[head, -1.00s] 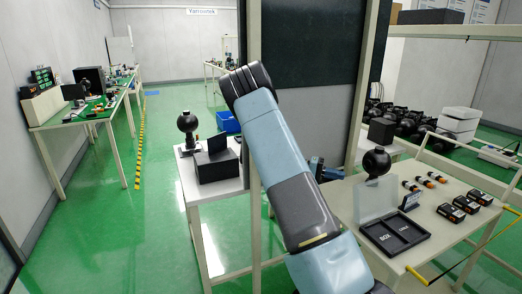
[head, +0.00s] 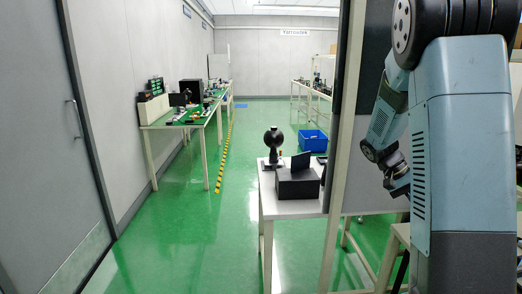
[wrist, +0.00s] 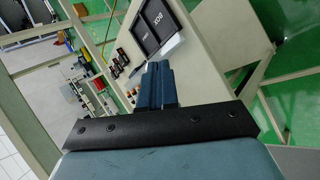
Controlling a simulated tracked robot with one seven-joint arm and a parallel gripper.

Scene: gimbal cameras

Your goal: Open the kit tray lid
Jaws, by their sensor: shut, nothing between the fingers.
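The black kit tray (wrist: 154,27) shows at the top of the wrist view, on a pale table. The tray is out of the head view, where my arm fills the right side and my fingertips cannot be made out.
Several small black-and-orange parts (wrist: 120,62) lie beside the tray. In the head view, a white table holds a black box (head: 298,184) and a dark round device (head: 274,145). A pale post (head: 343,150) stands left of my arm. Green floor at the left is clear.

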